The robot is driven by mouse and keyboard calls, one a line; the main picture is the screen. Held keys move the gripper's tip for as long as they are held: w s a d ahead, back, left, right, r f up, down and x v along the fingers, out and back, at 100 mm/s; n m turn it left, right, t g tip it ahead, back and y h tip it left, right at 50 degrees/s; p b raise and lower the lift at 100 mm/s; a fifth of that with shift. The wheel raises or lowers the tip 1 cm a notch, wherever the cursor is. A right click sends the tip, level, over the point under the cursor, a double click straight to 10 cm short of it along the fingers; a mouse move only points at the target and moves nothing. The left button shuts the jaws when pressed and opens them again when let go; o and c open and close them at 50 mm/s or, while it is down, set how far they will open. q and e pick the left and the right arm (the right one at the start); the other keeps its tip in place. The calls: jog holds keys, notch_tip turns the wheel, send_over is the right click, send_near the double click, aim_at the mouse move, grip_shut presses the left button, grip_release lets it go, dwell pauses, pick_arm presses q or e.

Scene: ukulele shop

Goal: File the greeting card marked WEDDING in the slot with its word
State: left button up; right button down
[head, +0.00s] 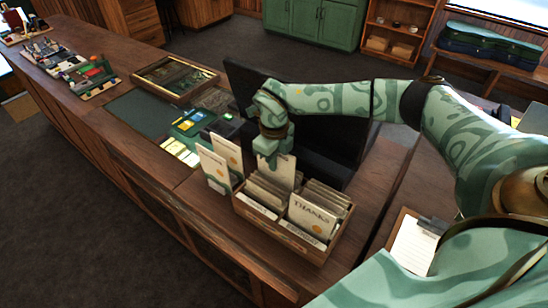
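My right gripper (273,158) points down over the back left part of a wooden card box (291,240). It is shut on the top of a pale greeting card (282,176), which is upright and stands higher than the cards around it. Its lower part is hidden behind the box's cards, so I cannot tell how deep it sits. No word can be read on it. The box has slots with several cards; a front one (312,214) reads THANKS. My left gripper is not in view.
Taller pale cards (215,168) stand just left of the box. A dark monitor-like panel (325,145) rises close behind my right gripper. A clipboard (414,246) lies to the right. The wooden counter (150,165) has free room at left.

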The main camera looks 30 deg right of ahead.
jog(key=shift+f+b, duration=1.3)
jog(key=shift+f, duration=1.15)
jog(key=c, duration=1.6)
grip_release()
jog(key=shift+o, duration=0.2)
jog(key=shift+r, duration=0.1)
notch_tip(320, 180, up, 16)
jog(key=shift+r, duration=0.1)
